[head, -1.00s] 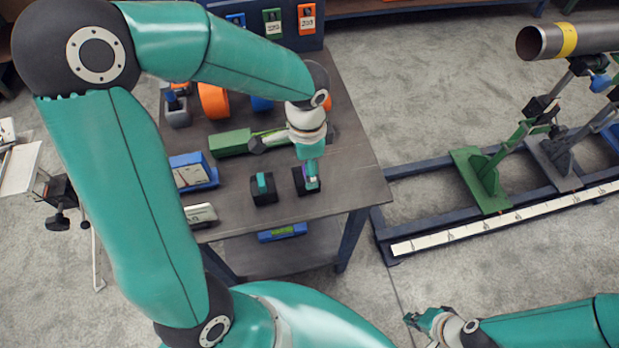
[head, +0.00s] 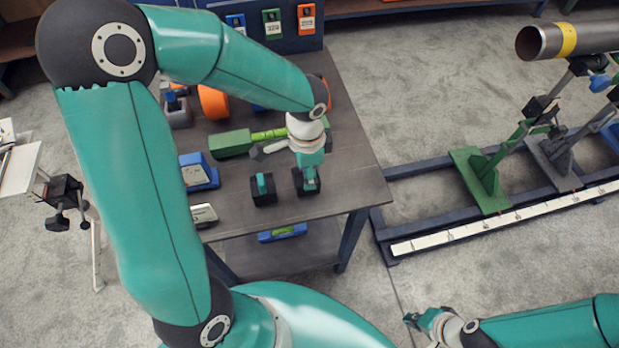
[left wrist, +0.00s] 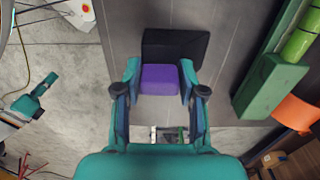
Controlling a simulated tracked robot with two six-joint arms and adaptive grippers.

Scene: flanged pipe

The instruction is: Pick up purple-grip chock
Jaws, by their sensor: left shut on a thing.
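The purple-grip chock is a black block with a purple grip (left wrist: 159,79); in the left wrist view its black body (left wrist: 175,45) shows beyond the grip. In the head view the chock (head: 301,188) is at the front right of the dark table, mostly covered by my left gripper (head: 311,180). My left gripper (left wrist: 159,84) has its two fingers on either side of the purple grip, shut on it. Whether the chock touches the table cannot be told. My right gripper (head: 424,321) is at the bottom right of the head view, away from the table; its fingers are too small to read.
A second black chock with a teal grip (head: 263,189) stands just left of it. A green tool (head: 231,143) lies behind. A blue device (head: 198,172) and a grey one (head: 203,215) are at the left of the table. A pipe (head: 580,40) rests on stands at right.

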